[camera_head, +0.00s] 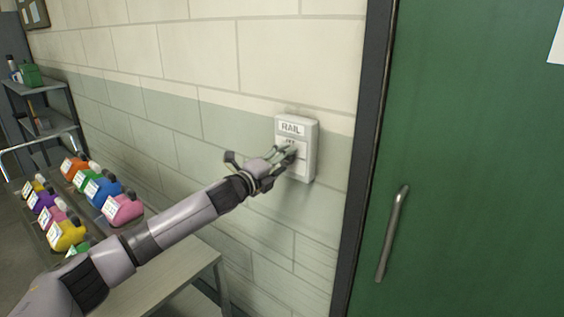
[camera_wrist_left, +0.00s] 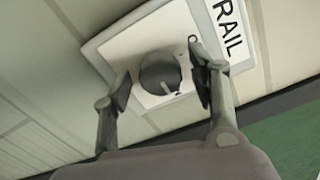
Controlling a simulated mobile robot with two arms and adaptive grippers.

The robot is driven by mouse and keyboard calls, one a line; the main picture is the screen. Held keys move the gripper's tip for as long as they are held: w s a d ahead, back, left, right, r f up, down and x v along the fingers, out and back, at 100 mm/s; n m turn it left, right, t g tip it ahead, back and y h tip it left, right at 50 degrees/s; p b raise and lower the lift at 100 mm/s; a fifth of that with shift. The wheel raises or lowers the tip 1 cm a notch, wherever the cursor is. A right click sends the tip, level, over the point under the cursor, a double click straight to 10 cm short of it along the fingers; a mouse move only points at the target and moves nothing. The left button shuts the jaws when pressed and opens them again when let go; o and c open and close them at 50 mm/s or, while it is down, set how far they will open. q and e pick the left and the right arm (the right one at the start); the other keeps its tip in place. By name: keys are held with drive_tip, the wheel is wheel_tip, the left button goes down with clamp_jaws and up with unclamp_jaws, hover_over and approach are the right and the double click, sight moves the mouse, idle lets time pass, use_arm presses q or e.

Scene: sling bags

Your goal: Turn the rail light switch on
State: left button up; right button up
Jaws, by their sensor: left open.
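The rail light switch (camera_head: 309,150) is a white wall box labelled RAIL, mounted left of the green door. In the left wrist view its pale plate (camera_wrist_left: 127,48) carries a dark round knob (camera_wrist_left: 158,70) with a small light pointer mark. My left gripper (camera_head: 286,154) is at the front of the box. In the wrist view the open fingers of this gripper (camera_wrist_left: 161,84) stand on either side of the knob, with visible gaps. In the head view the gripper hides most of the knob. My right gripper is not in view.
A green door (camera_head: 470,150) with a metal handle (camera_head: 392,233) and dark frame (camera_head: 362,150) is to the right. Several colourful bags (camera_head: 122,209) lie on a table at the lower left. A shelf (camera_head: 35,88) stands at the far left. The wall around the switch is clear.

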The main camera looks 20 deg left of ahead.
use_arm(q)
drive_tip(key=v, duration=1.2)
idle(0.3)
